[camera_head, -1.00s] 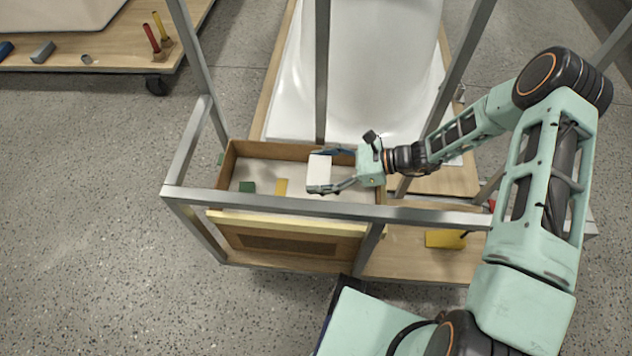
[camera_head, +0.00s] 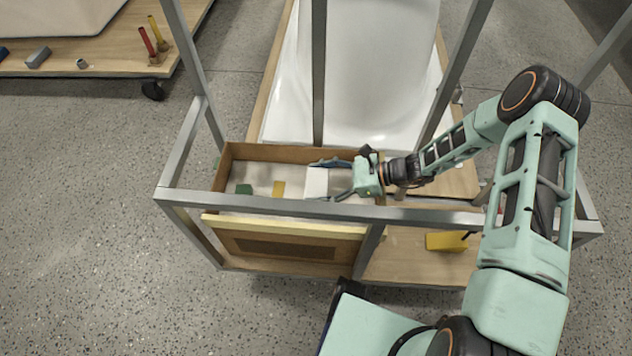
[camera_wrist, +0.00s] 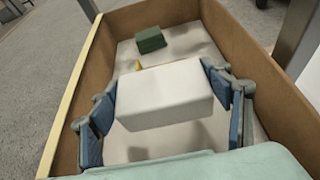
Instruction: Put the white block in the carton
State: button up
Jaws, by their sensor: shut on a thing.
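The white block (camera_head: 316,183) is held between the fingers of my gripper (camera_head: 330,180). In the wrist view the white block (camera_wrist: 163,93) sits between the two blue finger pads of my gripper (camera_wrist: 165,108), and a shadow shows below it. The carton (camera_head: 222,169) is an open brown box with a pale floor, standing inside a metal frame. My gripper reaches in from the right, and the block is within the carton's walls. I cannot tell for sure whether the block touches the floor. The carton's walls also surround the block in the wrist view (camera_wrist: 262,75).
A green block (camera_head: 243,189) and a yellow piece (camera_head: 279,188) lie in the carton, left of the white block. Metal frame bars (camera_head: 318,75) rise around the carton. A white tub shell (camera_head: 380,70) stands behind. A yellow object (camera_head: 445,241) lies on the wooden shelf at right.

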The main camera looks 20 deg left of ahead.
jog(key=o, duration=0.8)
jog(key=shift+r, duration=0.1)
jog(key=shift+r+p, duration=0.25)
jog(key=shift+p, duration=0.15)
jog(key=v, duration=0.4)
jog(key=p+v, duration=0.1)
jog(key=v, duration=0.3)
jog(key=p+v, duration=0.1)
jog(key=v, duration=0.3)
jog(key=shift+r, duration=0.35)
